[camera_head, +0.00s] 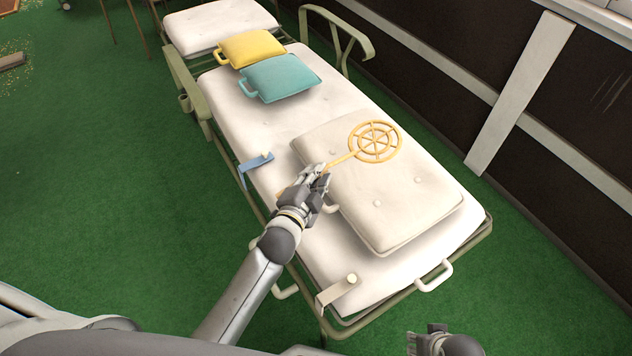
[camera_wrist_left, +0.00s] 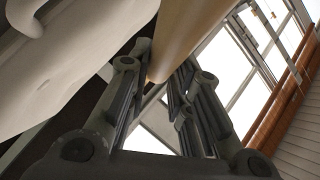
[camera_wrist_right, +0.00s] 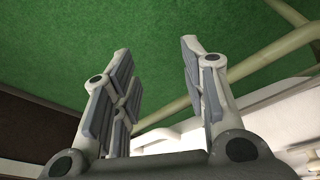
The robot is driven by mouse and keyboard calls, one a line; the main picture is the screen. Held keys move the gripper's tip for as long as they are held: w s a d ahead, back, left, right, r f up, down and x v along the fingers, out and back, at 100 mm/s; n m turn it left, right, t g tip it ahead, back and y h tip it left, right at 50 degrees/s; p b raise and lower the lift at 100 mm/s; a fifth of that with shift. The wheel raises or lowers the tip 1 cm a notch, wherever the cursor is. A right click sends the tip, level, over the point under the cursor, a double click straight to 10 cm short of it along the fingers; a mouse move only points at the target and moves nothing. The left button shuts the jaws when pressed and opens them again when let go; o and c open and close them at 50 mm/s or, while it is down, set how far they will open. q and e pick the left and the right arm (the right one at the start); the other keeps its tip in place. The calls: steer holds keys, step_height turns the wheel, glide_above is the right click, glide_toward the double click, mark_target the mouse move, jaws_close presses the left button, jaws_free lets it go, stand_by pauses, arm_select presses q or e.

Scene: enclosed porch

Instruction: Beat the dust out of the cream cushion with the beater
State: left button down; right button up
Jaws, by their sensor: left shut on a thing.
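The cream cushion (camera_head: 400,205) lies flat on the front half of a cream-padded lounger. Part of it also shows in the left wrist view (camera_wrist_left: 70,60). The yellow beater (camera_head: 376,141) has a round, spoked head that appears over the far part of the cushion; I cannot tell whether it touches. My left gripper (camera_head: 318,178) is shut on the beater's handle, at the cushion's left edge. The handle runs between the fingers in the left wrist view (camera_wrist_left: 185,40). My right gripper (camera_wrist_right: 160,85) is open and empty. In the head view it is partly cut off at the bottom edge.
The lounger pad (camera_head: 245,115) has a green metal frame with handles. A teal cushion (camera_head: 281,78) and a yellow cushion (camera_head: 250,48) lie towards its far end. A blue strap (camera_head: 256,168) hangs at the left edge. A dark wall (camera_head: 580,110) stands right; green floor (camera_head: 110,180) is open left.

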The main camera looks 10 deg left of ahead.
arm_select(q)
steer(key=shift+r+t, duration=0.4)
steer(key=shift+r, duration=0.55)
arm_select(e)
steer(key=shift+f, duration=0.25)
arm_select(q)
step_height(320, 180, down, 7)
steer(key=m+g+p, duration=0.1)
steer(key=g+p, duration=0.1)
arm_select(e)
steer(key=s+f+g+p, duration=0.1)
steer(key=s+f, duration=0.3)
steer(key=f, duration=0.2)
steer(key=s+f+p, duration=0.2)
steer(key=s+f, duration=0.1)
steer(key=f, duration=0.3)
arm_select(q)
step_height(320, 180, up, 10)
steer(key=p, duration=0.6)
steer(key=shift+r+y+p, duration=0.25)
steer(key=shift+y+p, duration=0.05)
arm_select(e)
steer(key=s+d+f, duration=0.2)
steer(key=s+d, duration=0.1)
steer(key=s, duration=1)
steer(key=shift+d+f+g, duration=0.15)
steer(key=shift+f+g, duration=0.05)
steer(key=shift+g, duration=0.2)
